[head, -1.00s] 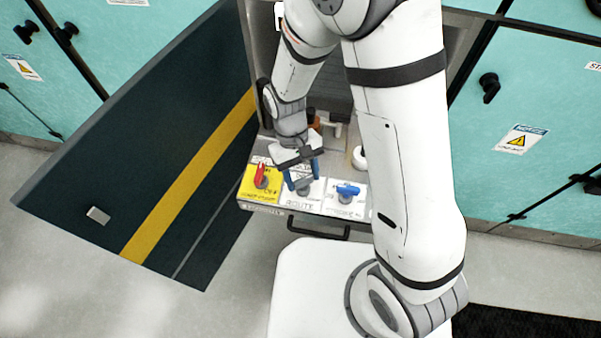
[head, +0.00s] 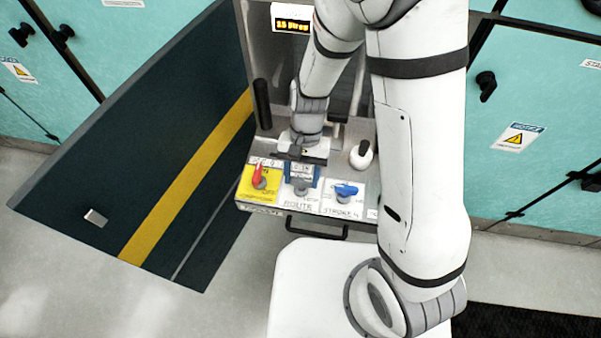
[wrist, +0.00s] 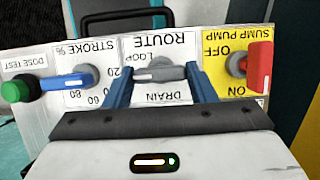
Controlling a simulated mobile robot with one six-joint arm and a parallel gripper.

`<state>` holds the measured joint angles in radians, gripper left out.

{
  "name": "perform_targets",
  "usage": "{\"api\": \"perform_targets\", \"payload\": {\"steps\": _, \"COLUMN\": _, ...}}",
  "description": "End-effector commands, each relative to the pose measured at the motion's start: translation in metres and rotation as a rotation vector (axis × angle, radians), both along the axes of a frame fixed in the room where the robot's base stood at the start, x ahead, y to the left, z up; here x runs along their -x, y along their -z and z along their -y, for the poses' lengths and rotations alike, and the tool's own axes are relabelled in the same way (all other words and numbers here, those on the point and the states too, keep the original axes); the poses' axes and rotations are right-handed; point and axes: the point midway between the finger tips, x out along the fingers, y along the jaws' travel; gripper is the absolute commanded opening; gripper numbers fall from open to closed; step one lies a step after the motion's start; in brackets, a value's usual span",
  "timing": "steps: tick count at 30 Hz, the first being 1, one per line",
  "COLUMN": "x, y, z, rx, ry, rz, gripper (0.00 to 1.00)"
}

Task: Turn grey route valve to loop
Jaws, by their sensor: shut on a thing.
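The grey route valve (wrist: 158,73) sits on the white ROUTE plate (wrist: 178,92) in the wrist view. Its handle lies across the picture, with LOOP printed above it and DRAIN below, both upside down. My gripper (wrist: 160,78) has its two blue fingers at either end of the grey handle, shut on it. In the head view my gripper (head: 302,178) is over the ROUTE plate, and the grey valve (head: 300,191) shows only partly below the fingers.
A red sump pump handle (wrist: 260,68) on a yellow plate and a blue stroke handle (wrist: 66,79) flank the valve closely. A green button (wrist: 16,91) is beyond the blue one. A black drawer-like handle (head: 317,227) runs along the panel's front.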

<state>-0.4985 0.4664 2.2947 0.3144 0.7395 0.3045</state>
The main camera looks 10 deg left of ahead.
Motion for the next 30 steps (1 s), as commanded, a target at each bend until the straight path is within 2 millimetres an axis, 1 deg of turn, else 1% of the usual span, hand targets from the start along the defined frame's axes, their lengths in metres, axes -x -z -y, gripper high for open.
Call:
{"api": "perform_targets", "payload": {"steps": 14, "x": 0.0009, "y": 0.0003, "z": 0.0002, "rx": 0.001, "ry": 0.018, "rz": -0.002, "gripper": 0.28}}
{"api": "perform_targets", "payload": {"steps": 15, "x": 0.0009, "y": 0.0003, "z": 0.0002, "rx": 0.001, "ry": 0.018, "rz": -0.002, "gripper": 0.52}}
{"api": "perform_targets", "payload": {"steps": 23, "x": 0.0005, "y": 0.0002, "z": 0.0002, "rx": 0.0, "ry": 0.016, "rz": -0.001, "gripper": 0.73}}
{"api": "perform_targets", "payload": {"steps": 30, "x": -0.0002, "y": -0.0009, "z": 0.0002, "rx": 0.0, "ry": 0.016, "rz": 0.0, "gripper": 0.73}}
